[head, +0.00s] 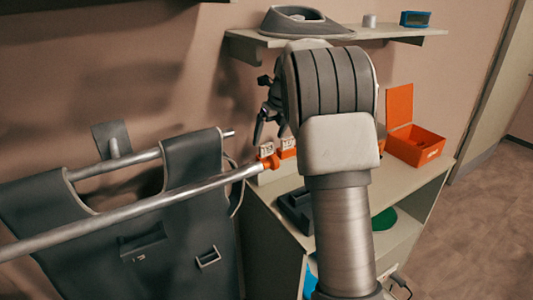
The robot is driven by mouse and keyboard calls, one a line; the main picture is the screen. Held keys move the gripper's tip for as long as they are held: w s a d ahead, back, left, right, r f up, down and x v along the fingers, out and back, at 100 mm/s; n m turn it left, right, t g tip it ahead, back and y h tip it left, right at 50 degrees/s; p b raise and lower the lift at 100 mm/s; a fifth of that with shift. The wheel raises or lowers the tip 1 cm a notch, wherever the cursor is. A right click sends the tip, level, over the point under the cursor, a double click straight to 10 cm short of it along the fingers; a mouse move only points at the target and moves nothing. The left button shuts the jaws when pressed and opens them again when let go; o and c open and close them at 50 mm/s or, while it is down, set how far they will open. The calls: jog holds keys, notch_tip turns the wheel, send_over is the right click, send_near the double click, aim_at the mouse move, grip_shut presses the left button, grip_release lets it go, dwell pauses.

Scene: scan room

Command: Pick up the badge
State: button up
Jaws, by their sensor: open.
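I cannot pick out the badge for certain in the head view. My gripper (269,125) shows left of my arm's grey wrist, with its dark fingers apart and pointing down. No object shows between the fingers. Below them are two small white pieces with dark markings and orange parts, a left one (266,149) and a right one (288,143), near the back of the cabinet top. My arm hides much of the cabinet's middle.
The cabinet top (397,181) bears an open orange box (416,146) and a dark holder (296,208). A wall shelf (395,31) holds a grey device (303,22) and a blue box (415,19). Dark fabric (180,235) on metal poles (135,214) fills the left.

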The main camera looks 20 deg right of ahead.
aim_at(267, 144)
jog(key=x, duration=0.5)
jog(key=shift+s+b, duration=0.15)
jog(key=shift+b, duration=0.15)
jog(key=c, duration=1.4)
